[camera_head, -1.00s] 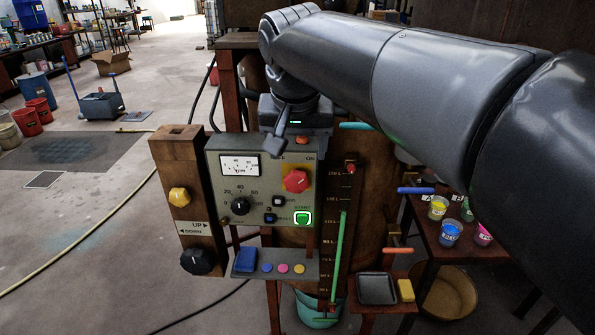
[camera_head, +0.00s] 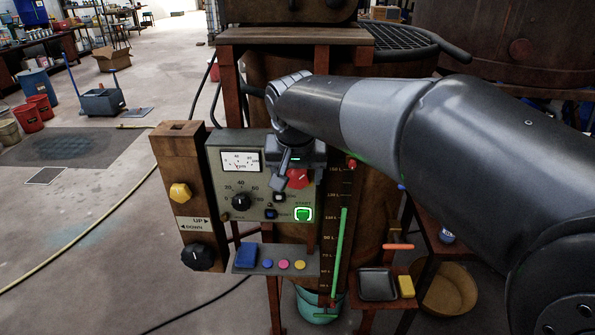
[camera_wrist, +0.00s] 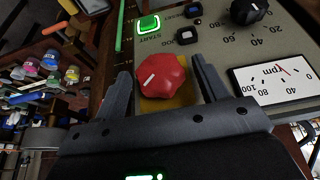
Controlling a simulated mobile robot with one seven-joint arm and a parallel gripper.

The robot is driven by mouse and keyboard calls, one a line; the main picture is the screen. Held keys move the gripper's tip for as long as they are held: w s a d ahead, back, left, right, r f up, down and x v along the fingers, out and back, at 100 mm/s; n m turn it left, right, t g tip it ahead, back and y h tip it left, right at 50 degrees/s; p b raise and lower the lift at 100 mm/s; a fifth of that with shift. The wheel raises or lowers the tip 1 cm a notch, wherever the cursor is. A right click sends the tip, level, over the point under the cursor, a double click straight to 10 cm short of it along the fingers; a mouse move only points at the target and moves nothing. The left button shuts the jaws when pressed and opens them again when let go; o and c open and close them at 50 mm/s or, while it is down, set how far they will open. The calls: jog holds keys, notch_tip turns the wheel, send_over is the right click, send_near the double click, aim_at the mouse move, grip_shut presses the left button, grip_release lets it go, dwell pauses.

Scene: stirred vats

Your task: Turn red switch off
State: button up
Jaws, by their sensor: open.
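The red switch (camera_head: 298,179) is a red knob with a white mark on the grey control panel (camera_head: 222,184). In the head view my gripper (camera_head: 287,175) partly covers it. In the wrist view the red switch (camera_wrist: 160,76) sits on a yellow plate, between my open gripper's fingertips (camera_wrist: 162,72). The fingers stand to either side of the knob; I cannot tell whether they touch it. The OFF and ON labels are hidden in the head view.
The panel also has a black dial (camera_head: 240,203), an rpm meter (camera_head: 240,160) and a lit green START button (camera_head: 303,214). A level gauge (camera_head: 340,240) stands just right of the panel. A shelf (camera_head: 243,269) with coloured buttons is below.

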jog(key=shift+c, duration=0.5)
jog(key=c, duration=0.9)
jog(key=shift+h, duration=0.3)
jog(key=h, duration=0.3)
jog(key=shift+a+n, duration=0.35)
jog(key=shift+n, duration=0.05)
jog(key=h, duration=0.3)
jog(key=n+h, duration=0.1)
jog(key=shift+a+f+t+h, duration=0.2)
jog(key=shift+a+t+h, duration=0.05)
jog(key=shift+t+h, duration=0.05)
jog(key=h, duration=0.2)
jog(key=n+h, duration=0.1)
jog(key=h, duration=0.1)
jog(key=shift+a+f+t, duration=0.2)
jog(key=shift+f+t, duration=0.05)
jog(key=shift+t, duration=0.15)
jog(key=shift+f+n+t+h, duration=0.15)
jog(key=shift+n+t+h, duration=0.2)
jog(key=shift+h, duration=0.7)
jog(key=shift+f+n+t+h, duration=0.1)
jog(key=shift+n+t+h, duration=0.25)
jog(key=shift+h, duration=0.7)
